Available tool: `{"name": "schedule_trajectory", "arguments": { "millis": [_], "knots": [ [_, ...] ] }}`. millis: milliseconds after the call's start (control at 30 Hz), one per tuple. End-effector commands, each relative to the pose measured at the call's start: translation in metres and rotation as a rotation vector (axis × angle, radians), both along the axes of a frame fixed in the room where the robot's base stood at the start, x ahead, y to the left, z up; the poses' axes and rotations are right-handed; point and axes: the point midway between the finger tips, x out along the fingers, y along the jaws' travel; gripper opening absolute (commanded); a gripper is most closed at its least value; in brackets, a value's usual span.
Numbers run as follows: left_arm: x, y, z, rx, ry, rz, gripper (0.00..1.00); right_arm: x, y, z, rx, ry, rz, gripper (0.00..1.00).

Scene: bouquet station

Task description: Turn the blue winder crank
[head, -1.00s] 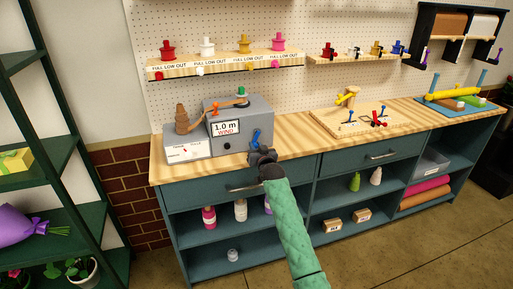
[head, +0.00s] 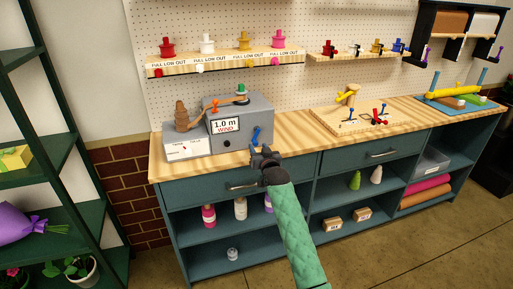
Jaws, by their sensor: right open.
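The grey winder box (head: 240,122) stands on the wooden counter at the left, with a small display reading 1.0 m and WIND. The blue crank (head: 256,137) sticks up at the right side of its front face. My right gripper (head: 264,150) is open at the counter's front edge, just below and in front of the crank. It covers the crank's lower end, and I cannot tell whether it touches it. My left gripper is not in view.
A wooden board with small coloured levers (head: 352,118) sits mid-counter. Drawers and open shelves lie below the wooden counter (head: 300,133). A peg-board shelf with coloured knobs (head: 225,62) hangs above.

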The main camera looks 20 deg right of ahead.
Motion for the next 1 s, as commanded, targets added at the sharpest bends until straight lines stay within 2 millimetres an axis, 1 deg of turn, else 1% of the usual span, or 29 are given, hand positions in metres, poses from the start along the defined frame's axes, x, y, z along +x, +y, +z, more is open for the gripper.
{"name": "schedule_trajectory", "arguments": {
  "millis": [33, 100, 233, 333, 467, 767, 867, 1000],
  "knots": [
    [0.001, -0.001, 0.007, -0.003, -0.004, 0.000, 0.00, -0.008, 0.000, -0.002, 0.000, -0.001, 0.000, 0.43],
    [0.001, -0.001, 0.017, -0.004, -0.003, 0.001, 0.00, -0.017, 0.000, -0.002, -0.001, 0.000, 0.000, 0.43],
    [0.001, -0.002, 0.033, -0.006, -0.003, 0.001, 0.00, -0.029, 0.000, 0.000, -0.001, -0.002, 0.001, 0.43],
    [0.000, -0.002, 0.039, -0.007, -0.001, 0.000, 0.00, -0.035, -0.001, -0.001, -0.001, 0.000, 0.000, 0.43],
    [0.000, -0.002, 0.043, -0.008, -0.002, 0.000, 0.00, -0.038, -0.001, 0.001, -0.001, 0.000, 0.001, 0.43],
    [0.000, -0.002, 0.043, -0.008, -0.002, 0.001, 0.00, -0.037, -0.001, -0.001, -0.005, 0.006, 0.001, 0.43],
    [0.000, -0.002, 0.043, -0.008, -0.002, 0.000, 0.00, -0.038, 0.000, -0.010, -0.014, 0.056, 0.003, 0.43],
    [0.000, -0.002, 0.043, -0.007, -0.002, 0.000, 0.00, -0.043, 0.000, -0.032, -0.044, 0.197, 0.007, 0.43]
  ]
}}
